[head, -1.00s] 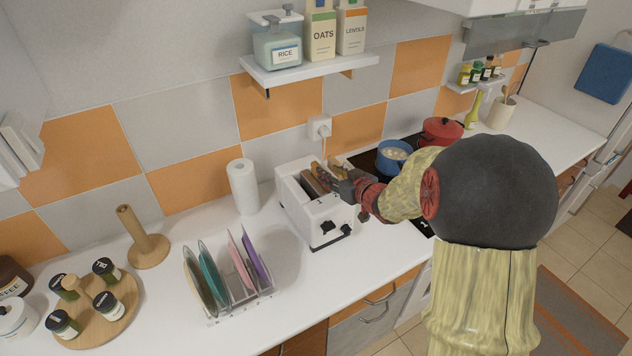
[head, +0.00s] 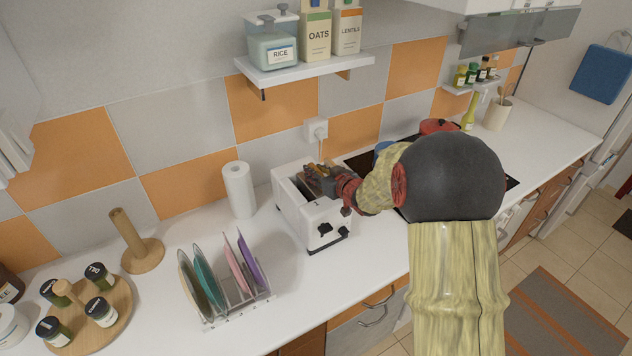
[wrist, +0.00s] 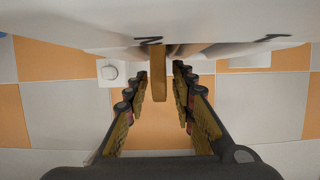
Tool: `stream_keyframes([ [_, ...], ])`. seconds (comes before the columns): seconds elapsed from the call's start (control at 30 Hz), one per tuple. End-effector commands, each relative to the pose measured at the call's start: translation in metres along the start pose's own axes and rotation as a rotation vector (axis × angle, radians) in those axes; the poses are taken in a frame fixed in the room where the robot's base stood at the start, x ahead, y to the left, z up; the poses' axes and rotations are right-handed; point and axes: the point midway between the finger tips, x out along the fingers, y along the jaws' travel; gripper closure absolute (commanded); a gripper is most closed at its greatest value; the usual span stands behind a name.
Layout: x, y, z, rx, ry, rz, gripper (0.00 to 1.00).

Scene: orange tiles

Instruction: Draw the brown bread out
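The white toaster (head: 318,218) stands on the counter against the tiled wall, and its body fills the top of the wrist view (wrist: 90,32). The brown bread (wrist: 155,76) shows in the wrist view as a narrow brown slice seen edge-on, by the toaster's white body. My gripper (head: 316,178) is over the toaster's top at its right side. In the wrist view my gripper (wrist: 161,80) is open, with one finger on each side of the bread and a gap showing on both sides. In the head view the gripper mostly hides the bread.
A rack of coloured plates (head: 240,305) stands at the front left of the toaster. A paper roll (head: 239,190) is at its left. A blue pot (head: 381,151) and red pot (head: 438,126) are behind my arm. A shelf (head: 305,70) hangs above.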

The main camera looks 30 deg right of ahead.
Motion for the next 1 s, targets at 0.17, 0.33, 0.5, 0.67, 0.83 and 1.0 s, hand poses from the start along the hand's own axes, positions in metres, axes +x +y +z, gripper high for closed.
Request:
stream_keyframes([
  [0.17,0.000,0.000,0.000,0.000,0.000,0.000,0.87],
  [0.33,0.000,0.000,0.000,0.000,0.000,0.000,0.96],
  [0.5,0.000,0.000,0.000,0.000,0.000,0.000,1.00],
  [0.67,0.000,0.000,0.000,0.000,0.000,0.000,1.00],
  [0.83,-0.001,0.000,-0.001,0.000,0.001,0.000,1.00],
  [1.0,-0.004,0.000,-0.011,-0.001,0.002,0.000,1.00],
])
